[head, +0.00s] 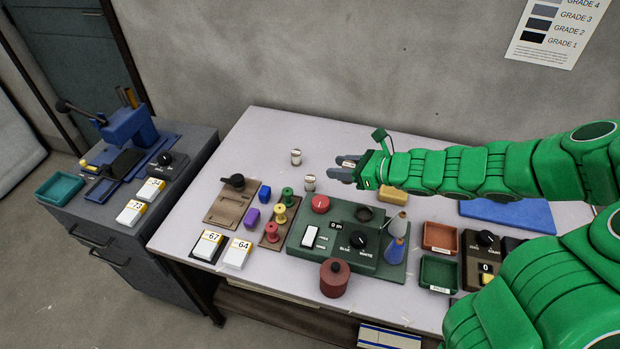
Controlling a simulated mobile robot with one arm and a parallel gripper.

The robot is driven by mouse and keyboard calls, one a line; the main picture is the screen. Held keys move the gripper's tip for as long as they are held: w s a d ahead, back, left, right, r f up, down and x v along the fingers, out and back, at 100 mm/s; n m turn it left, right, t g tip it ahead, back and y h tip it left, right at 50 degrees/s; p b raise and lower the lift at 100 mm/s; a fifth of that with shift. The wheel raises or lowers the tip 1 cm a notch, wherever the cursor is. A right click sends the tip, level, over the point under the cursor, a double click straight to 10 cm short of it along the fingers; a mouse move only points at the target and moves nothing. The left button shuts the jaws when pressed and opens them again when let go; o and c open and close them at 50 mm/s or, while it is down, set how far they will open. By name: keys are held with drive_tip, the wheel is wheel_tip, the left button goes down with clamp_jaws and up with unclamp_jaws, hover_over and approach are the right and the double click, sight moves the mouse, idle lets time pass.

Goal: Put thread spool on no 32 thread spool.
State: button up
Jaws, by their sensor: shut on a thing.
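My gripper (342,168) is over the back middle of the table, its grey fingers pointing left. It is shut on a small pale thing (349,163), apparently a thread spool, mostly hidden between the fingers. Two small whitish spools with dark marks are left of it: a back spool (296,157) and a front spool (310,182), both upright on the table. The front one is close to the fingertips, with a small gap. The numbers are too small to read, so I cannot tell which is no 32.
In front are a green control box (345,240), a stand of coloured spools (272,229) and a brown board (222,206) with a black knob. The table (262,135) is clear behind the whitish spools.

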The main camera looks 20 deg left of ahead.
drive_tip(key=s+a, duration=0.3)
drive_tip(key=a, duration=0.2)
hover_over(306, 177)
drive_tip(key=shift+a+f, duration=0.1)
drive_tip(key=shift+f, duration=4.45)
drive_tip(key=shift+w+a+f, duration=0.1)
drive_tip(key=shift+w+f, duration=0.1)
drive_tip(key=shift+f, duration=1.55)
drive_tip(key=shift+f, duration=0.1)
drive_tip(key=o, duration=1)
drive_tip(key=shift+o, duration=0.2)
